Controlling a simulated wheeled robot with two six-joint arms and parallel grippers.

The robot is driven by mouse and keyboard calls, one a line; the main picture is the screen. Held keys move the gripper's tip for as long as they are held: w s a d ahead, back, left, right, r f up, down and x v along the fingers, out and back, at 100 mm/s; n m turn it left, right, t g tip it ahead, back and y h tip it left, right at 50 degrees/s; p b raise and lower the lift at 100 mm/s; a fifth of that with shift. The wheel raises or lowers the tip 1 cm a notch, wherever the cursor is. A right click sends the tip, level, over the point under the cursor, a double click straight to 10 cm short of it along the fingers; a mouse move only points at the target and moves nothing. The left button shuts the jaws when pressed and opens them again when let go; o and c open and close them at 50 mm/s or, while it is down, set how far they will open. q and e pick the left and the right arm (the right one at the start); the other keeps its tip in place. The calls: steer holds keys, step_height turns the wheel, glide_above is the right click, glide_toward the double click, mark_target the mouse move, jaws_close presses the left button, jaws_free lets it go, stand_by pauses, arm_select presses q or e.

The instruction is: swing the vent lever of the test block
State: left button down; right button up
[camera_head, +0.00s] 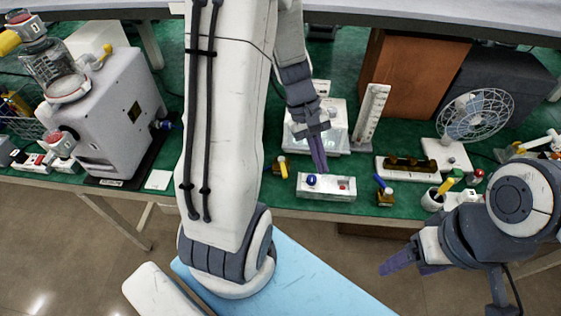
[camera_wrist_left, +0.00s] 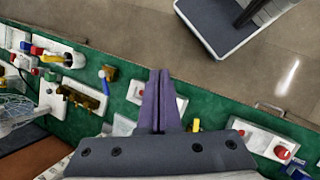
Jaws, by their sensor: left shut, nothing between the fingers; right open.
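The other has a blue lever (camera_head: 380,181), right of that box. My left gripper (camera_head: 321,168) is shut and empty, pointing down over the white box. My right gripper (camera_head: 390,266) is open and empty, off the bench's front edge.
A grey canister machine (camera_head: 118,105) stands at the left. A ruled white stand (camera_head: 371,113), a brown box (camera_head: 412,85) and a fan (camera_head: 476,114) stand at the back right. A white base with brass fittings (camera_head: 408,172) is right of the blue lever.

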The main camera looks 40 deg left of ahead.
mark_target(283, 169)
arm_select(q)
steer(key=s+a+f+n+t, duration=0.2)
steer(key=a+f+n+t, duration=0.1)
steer(key=a+f+n, duration=0.4)
steer(key=s+a+f+n+t, duration=0.2)
steer(key=a+n, duration=0.2)
steer(key=a, duration=0.5)
steer(key=s+a+f+n+t, duration=0.1)
steer(key=a+f+n+t, duration=0.2)
steer(key=a+f+n, duration=0.4)
steer(key=shift+m+h, duration=0.3)
steer(key=shift+m, duration=0.2)
steer(key=x, duration=0.2)
steer(key=p+x, duration=0.1)
steer(key=x, duration=0.3)
steer(key=shift+w+d+r, duration=0.1)
steer(key=shift+w+r, duration=0.2)
steer(key=shift+r, duration=0.05)
steer(key=shift+w+d+f+p, duration=0.2)
steer(key=shift+w+d+p, duration=0.4)
steer(key=shift+w+d, duration=0.25)
steer(key=shift+w+d+f+p, duration=0.2)
steer(key=shift+w+d+p, duration=0.45)
steer(key=shift+w, duration=0.25)
steer(key=shift+f, duration=0.1)
